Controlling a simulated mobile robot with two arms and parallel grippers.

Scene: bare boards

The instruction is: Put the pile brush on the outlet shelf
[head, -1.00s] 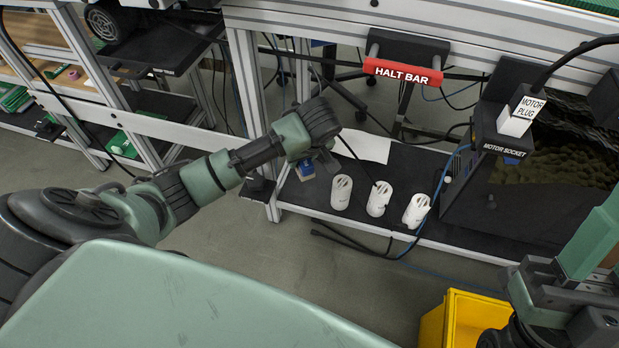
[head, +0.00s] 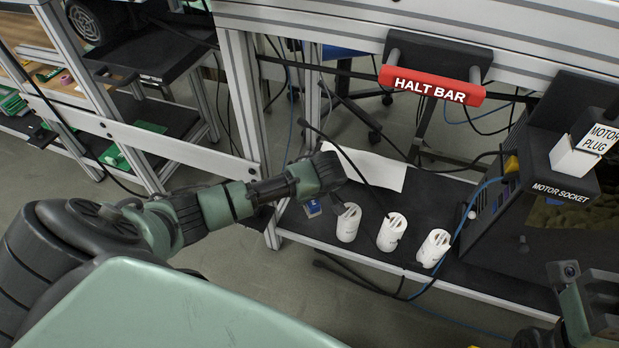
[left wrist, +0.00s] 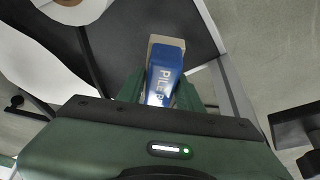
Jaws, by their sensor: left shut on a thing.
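The pile brush (left wrist: 165,75) is a blue block with a tan end and white lettering starting "PILE". My left gripper (left wrist: 158,90) is shut on it in the left wrist view. In the head view the blue end of the brush (head: 312,208) shows below my left gripper (head: 325,200), over the left end of a low dark shelf (head: 375,180). I cannot tell whether the brush touches that shelf. No label reading "outlet shelf" is legible. My right gripper (head: 597,305) is partly in view at the lower right; its fingers are unclear.
Three white cylinders (head: 391,232) stand on the low shelf beside the brush, with a white sheet (head: 365,168) behind. A red halt bar (head: 430,86) hangs above. A motor socket box (head: 545,185) and cables are at right. Another dark shelf (head: 155,65) is at upper left.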

